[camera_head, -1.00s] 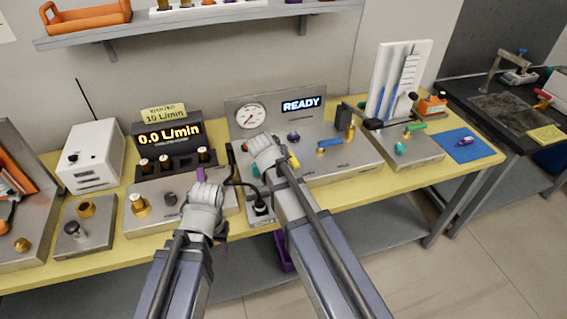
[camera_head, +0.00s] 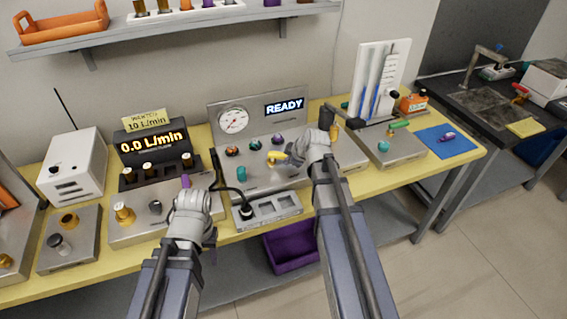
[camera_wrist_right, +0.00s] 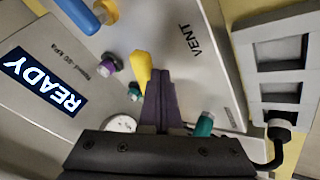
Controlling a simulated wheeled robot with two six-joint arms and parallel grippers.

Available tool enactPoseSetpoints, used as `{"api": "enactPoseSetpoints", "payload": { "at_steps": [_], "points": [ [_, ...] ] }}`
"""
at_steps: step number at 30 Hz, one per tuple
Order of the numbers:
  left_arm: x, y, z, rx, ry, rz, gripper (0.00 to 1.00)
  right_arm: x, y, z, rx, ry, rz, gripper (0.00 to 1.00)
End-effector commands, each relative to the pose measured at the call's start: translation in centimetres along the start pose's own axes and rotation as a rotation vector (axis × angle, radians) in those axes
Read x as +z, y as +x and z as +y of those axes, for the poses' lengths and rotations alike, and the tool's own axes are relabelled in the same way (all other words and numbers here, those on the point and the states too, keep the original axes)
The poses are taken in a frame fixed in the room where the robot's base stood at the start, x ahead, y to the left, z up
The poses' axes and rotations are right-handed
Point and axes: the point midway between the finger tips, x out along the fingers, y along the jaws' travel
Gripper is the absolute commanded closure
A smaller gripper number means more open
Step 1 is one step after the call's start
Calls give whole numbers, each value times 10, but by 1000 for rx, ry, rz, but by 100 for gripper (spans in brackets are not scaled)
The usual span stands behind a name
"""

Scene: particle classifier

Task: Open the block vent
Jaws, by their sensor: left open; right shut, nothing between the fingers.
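The vent's yellow handle (camera_head: 278,158) is on the sloped steel panel (camera_head: 258,176) below the READY display. In the right wrist view the yellow handle (camera_wrist_right: 141,68) is close to the printed word VENT. My right gripper (camera_head: 296,157) is shut and empty, just right of the handle. Its dark fingers (camera_wrist_right: 160,98) lie right beside the handle in the wrist view; I cannot tell whether they touch it. My left gripper (camera_head: 187,182) is open, over the steel block left of the panel, away from the vent.
A round gauge (camera_head: 233,120) and the READY display (camera_head: 284,106) are on the panel's upright back. A teal knob (camera_head: 241,174) sits left of the handle. A black cable runs to a grey socket box (camera_head: 275,207) in front. A purple bin (camera_head: 290,250) stands below.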

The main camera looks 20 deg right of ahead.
Motion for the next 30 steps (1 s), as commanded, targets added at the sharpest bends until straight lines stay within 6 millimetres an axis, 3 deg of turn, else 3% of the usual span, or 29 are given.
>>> {"api": "enactPoseSetpoints", "payload": {
  "at_steps": [10,30],
  "points": [
    [0,0,0,0,0,0,50,8,9,25,-130,-241,128,100],
    [0,0,0,0,0,0,50,9,16,39,-126,-243,125,100]
  ]
}}
